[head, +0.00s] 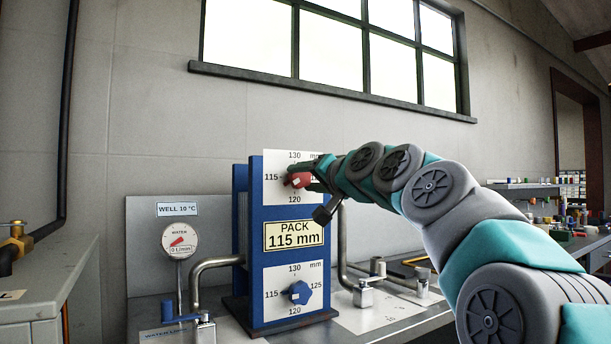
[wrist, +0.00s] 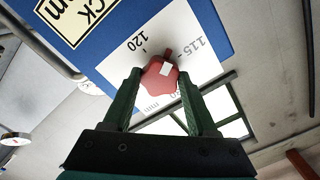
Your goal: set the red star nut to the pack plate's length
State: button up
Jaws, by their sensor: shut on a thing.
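The red star nut (head: 299,180) sits on the upper white dial (head: 273,163) of a blue stand, marked 130 at the top, 115 at the left and 120 at the bottom. The pack plate (head: 294,235) below it reads 115 mm. In the wrist view, my gripper (wrist: 159,74) has its green fingers closed on either side of the red star nut (wrist: 155,76). The nut's small red pointer shows between the 120 and 115 marks, off both. In the head view, my gripper (head: 305,178) partly covers the dial's right side.
A blue star nut (head: 299,292) sits on the lower dial, below the plate. Pipes run beside the stand. A water gauge (head: 180,241) stands at the left. A bench with small items (head: 560,225) is at the far right.

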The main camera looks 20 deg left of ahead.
jog(key=m, duration=0.5)
jog(key=shift+m, duration=0.4)
dwell(0.4)
jog(key=o, duration=1.4)
jog(key=shift+c, duration=0.2)
jog(key=b+v, duration=0.1)
jog(key=v, duration=0.7)
jog(key=shift+a, duration=0.1)
